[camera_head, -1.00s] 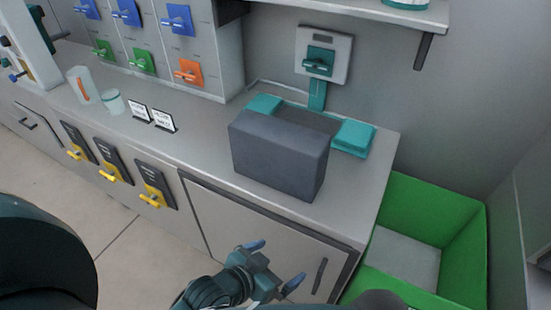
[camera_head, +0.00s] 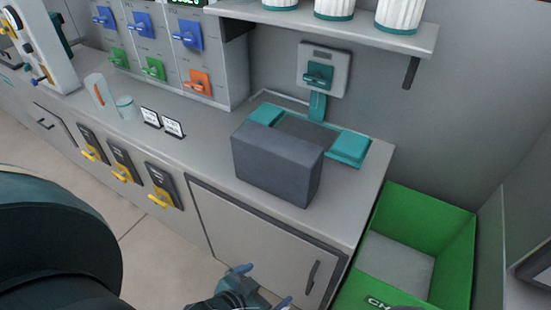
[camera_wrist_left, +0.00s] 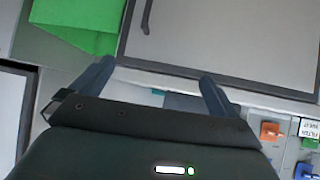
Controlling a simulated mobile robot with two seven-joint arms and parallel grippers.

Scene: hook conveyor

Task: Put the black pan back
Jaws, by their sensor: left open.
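The black pan (camera_head: 273,168) shows as a dark grey, box-like block on the counter near its front right end. It stands in front of a teal-edged fixture (camera_head: 349,148), partly covering it; I cannot tell whether they touch. My left gripper (camera_head: 262,285) is open and empty at the bottom of the head view, below the counter edge and in front of the cabinet door. In the left wrist view its fingers (camera_wrist_left: 153,82) are spread apart with nothing gripped. A dark bluish patch between them is too covered to identify. My right gripper is not in view.
The counter (camera_head: 215,148) is clear left of the pan, except for small label stands (camera_head: 162,122) and cups (camera_head: 100,92). A green bin (camera_head: 455,240) stands at the right. A shelf (camera_head: 330,24) with white canisters (camera_head: 398,14) overhangs the back. Yellow levers (camera_head: 160,198) stick out from the front.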

